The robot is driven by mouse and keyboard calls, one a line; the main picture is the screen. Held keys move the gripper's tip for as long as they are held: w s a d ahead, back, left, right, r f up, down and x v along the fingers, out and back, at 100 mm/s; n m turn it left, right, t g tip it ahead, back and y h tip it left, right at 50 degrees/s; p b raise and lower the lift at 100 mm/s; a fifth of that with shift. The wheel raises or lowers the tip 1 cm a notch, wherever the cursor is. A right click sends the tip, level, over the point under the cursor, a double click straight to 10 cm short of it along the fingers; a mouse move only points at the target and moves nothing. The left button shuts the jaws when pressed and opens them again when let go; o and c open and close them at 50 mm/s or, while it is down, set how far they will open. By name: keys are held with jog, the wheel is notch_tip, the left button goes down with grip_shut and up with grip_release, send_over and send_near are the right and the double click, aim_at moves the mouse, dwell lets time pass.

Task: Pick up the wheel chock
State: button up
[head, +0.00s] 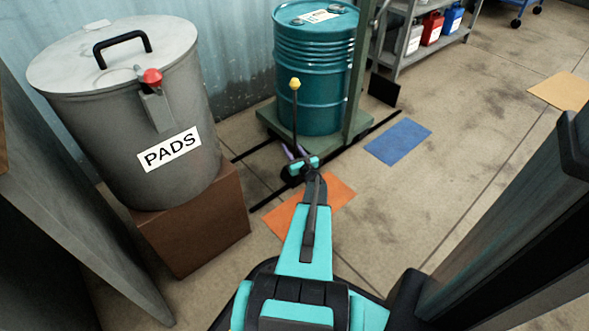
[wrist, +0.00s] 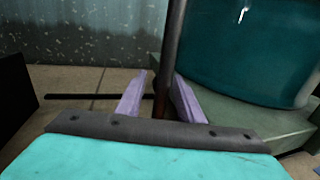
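No wheel chock shows clearly as a block in either view. A thin dark upright rod with a yellow knob (head: 294,84) stands in front of the teal drum; whether it is the chock's handle I cannot tell. My gripper (head: 294,150) is low at the rod. In the wrist view the purple fingers of my gripper (wrist: 160,76) are apart, with the dark rod (wrist: 172,40) between them. The rod looks nearer the right finger, with a slim gap on the left. The rod's foot is hidden behind my gripper.
The teal drum (head: 315,80) stands on a green wheeled base (head: 268,120) just beyond my gripper. A grey PADS bin (head: 120,110) on a brown block (head: 200,225) is at left. Orange (head: 335,190) and blue (head: 398,141) floor patches lie nearby. Open floor is at right.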

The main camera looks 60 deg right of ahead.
jog(key=shift+w+d, duration=0.1)
jog(key=shift+w, duration=0.05)
dwell(0.4)
grip_shut()
jog(key=shift+r, duration=0.15)
dwell(1.1)
